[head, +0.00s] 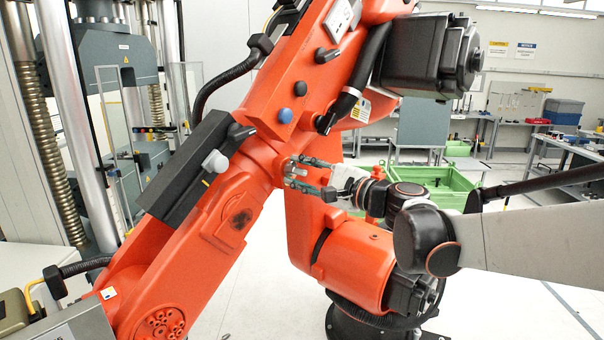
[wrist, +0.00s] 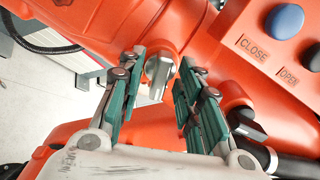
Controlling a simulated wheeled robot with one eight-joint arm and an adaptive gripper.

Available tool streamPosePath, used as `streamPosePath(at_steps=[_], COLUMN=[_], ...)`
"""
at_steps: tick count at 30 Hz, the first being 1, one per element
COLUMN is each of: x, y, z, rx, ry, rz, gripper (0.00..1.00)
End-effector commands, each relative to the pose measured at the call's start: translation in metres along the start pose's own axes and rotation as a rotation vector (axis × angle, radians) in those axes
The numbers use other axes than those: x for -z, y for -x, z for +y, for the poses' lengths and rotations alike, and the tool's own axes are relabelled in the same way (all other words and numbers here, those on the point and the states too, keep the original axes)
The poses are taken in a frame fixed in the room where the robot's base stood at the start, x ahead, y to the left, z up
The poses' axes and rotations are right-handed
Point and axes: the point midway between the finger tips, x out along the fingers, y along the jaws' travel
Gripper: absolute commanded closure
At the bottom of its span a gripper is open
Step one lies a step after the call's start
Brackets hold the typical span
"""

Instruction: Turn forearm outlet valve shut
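A silver metal fitting (wrist: 160,72) sticks out of the orange arm (wrist: 112,30) in the wrist view; it looks like the valve's handle, but no label names it. My gripper (wrist: 162,66) is open, with one teal-padded finger on each side of the fitting. A gap shows between each finger and the fitting. In the head view my gripper (head: 291,172) reaches in from the right to the side of the orange arm (head: 255,160). The fitting is small there and partly hidden by my fingers.
A blue button (wrist: 284,20) marked CLOSE and a dark button marked OPEN sit up and right of my fingers. A grey motor (head: 425,55) and a black hose (head: 365,65) are above. Green bins (head: 440,180) stand behind. A testing machine (head: 105,70) stands at left.

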Motion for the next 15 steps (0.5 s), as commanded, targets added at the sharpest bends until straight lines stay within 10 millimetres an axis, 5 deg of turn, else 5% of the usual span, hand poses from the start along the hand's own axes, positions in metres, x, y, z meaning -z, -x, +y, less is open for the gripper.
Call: streamPosePath(at_steps=[9,15], x=[0.0,0.001], y=[0.003,0.03], z=[-0.001,-0.001], rx=[0.001,0.002], ry=[0.0,0.0], rz=[0.0,0.003], gripper=[0.67,0.67])
